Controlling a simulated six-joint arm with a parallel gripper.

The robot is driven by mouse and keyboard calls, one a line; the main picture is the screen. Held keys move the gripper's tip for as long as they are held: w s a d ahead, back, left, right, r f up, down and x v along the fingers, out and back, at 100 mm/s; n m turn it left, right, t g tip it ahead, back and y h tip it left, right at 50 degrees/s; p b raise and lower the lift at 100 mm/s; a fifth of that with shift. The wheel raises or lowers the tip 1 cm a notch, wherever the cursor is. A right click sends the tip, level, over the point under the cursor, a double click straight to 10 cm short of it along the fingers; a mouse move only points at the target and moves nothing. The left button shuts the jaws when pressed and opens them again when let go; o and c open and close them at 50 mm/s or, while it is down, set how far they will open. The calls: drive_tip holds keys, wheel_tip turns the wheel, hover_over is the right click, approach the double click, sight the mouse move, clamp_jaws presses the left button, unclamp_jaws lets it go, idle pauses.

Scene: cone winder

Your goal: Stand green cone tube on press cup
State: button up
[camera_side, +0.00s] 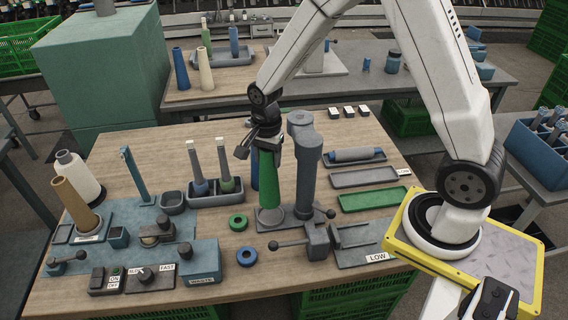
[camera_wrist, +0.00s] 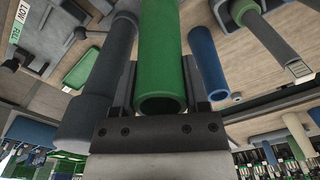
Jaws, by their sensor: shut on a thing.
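The green cone tube (camera_side: 269,181) is upright, wide end down, with its lower end at the grey press cup (camera_side: 270,222). I cannot tell whether it rests on the cup or hangs just above it. My gripper (camera_side: 268,143) is shut on the tube near its narrow top. In the wrist view the green tube (camera_wrist: 163,50) runs away from the jaws, its open top end facing the camera. The cup is not clear in that view.
The grey press column (camera_side: 305,170) stands close on the right of the tube. A blue tube (camera_wrist: 207,60) stands close on its other side. A green ring (camera_side: 238,222) and a blue ring (camera_side: 247,256) lie front left. Trays (camera_side: 372,199) lie to the right.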

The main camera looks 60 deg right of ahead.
sight(269, 176)
drive_tip(key=shift+f, duration=1.65)
idle(0.5)
drive_tip(key=shift+f, duration=1.6)
idle(0.9)
drive_tip(key=o, duration=1.3)
drive_tip(key=shift+c, duration=0.2)
drive_tip(key=shift+r, duration=0.1)
drive_tip(key=shift+r, duration=3.8)
